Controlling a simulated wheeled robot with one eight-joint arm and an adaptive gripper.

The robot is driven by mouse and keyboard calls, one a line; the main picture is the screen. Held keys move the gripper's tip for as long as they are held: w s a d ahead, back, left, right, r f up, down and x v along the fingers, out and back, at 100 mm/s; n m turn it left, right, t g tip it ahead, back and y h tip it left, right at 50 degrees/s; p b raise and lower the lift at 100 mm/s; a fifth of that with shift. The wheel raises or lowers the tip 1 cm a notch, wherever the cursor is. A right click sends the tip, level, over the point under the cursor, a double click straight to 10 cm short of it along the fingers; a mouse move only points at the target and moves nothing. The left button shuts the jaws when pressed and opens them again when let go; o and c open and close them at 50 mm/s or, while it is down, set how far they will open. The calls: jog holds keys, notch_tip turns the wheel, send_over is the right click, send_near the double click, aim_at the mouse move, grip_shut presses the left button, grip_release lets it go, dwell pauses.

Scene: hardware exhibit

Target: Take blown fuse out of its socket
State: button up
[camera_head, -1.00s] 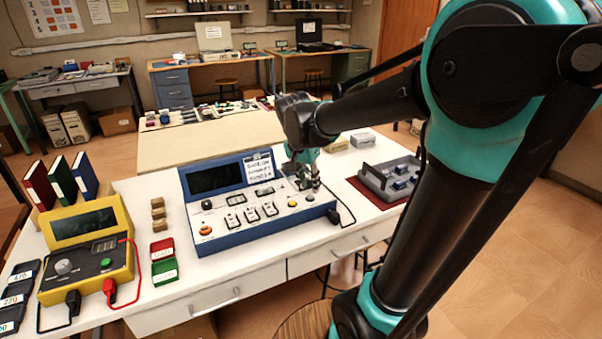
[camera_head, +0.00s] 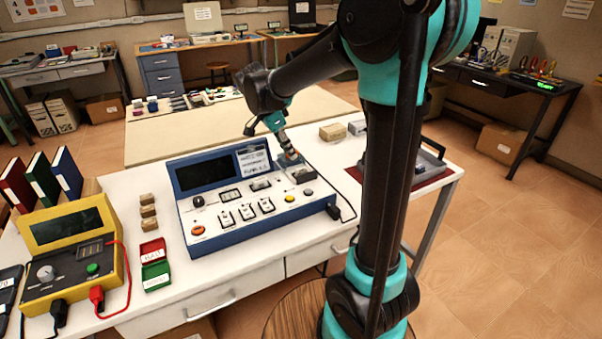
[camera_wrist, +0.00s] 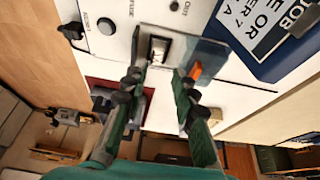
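The blue test console (camera_head: 268,224) stands on the white table. Its fuse socket (camera_head: 301,176) is a raised grey block at the panel's far right corner. In the wrist view the socket (camera_wrist: 203,50) has a pale window-like recess near the "FUSE" label, with a small light and dark piece (camera_wrist: 158,50) in it, perhaps the fuse. My gripper (camera_head: 290,154) is tilted just above and behind the socket. In the wrist view my gripper (camera_wrist: 160,72) has its two fingers apart, with nothing seen between them. An orange piece (camera_wrist: 195,70) shows beside the right finger. Whether the fingertips touch the socket is unclear.
A yellow meter (camera_head: 75,250) with leads, red and green boxes (camera_head: 154,262) and small wooden blocks (camera_head: 148,210) stand left of the console. A grey tray (camera_head: 430,163) on a red mat lies to the right, partly behind my arm. White table shows in front.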

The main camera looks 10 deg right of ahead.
aim_at(299, 170)
jog(key=x, duration=0.8)
jog(key=shift+s+f, duration=0.2)
grip_shut()
